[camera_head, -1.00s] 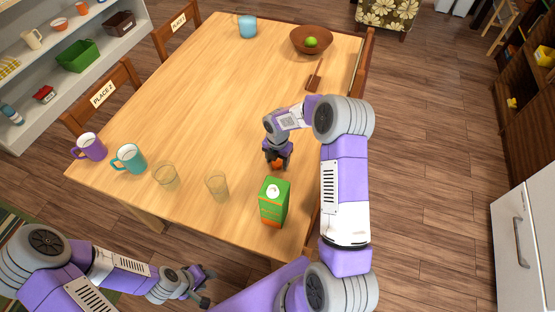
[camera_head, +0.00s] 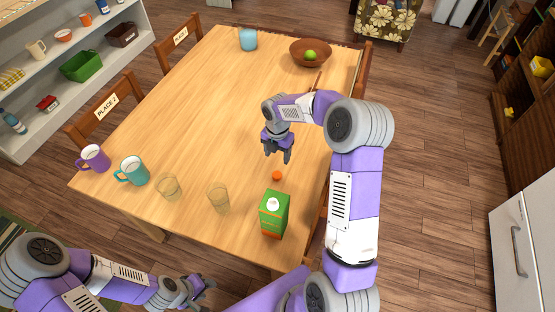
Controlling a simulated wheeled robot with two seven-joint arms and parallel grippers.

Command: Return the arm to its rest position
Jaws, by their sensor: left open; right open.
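My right arm reaches over the right side of the wooden table (camera_head: 190,110). My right gripper (camera_head: 279,158) points down, open and empty, above the table. A small orange object (camera_head: 277,175) lies on the table just below and in front of it, apart from the fingers. My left gripper (camera_head: 205,290) is open and empty, low at the bottom of the picture, in front of the table's near edge.
A green carton (camera_head: 274,213), two clear glasses (camera_head: 169,187) (camera_head: 219,200), a teal mug (camera_head: 133,171) and a purple mug (camera_head: 94,158) stand along the near side. A brown bowl (camera_head: 311,53) with a green fruit and a blue pitcher (camera_head: 248,40) stand at the far end. The table's middle is clear.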

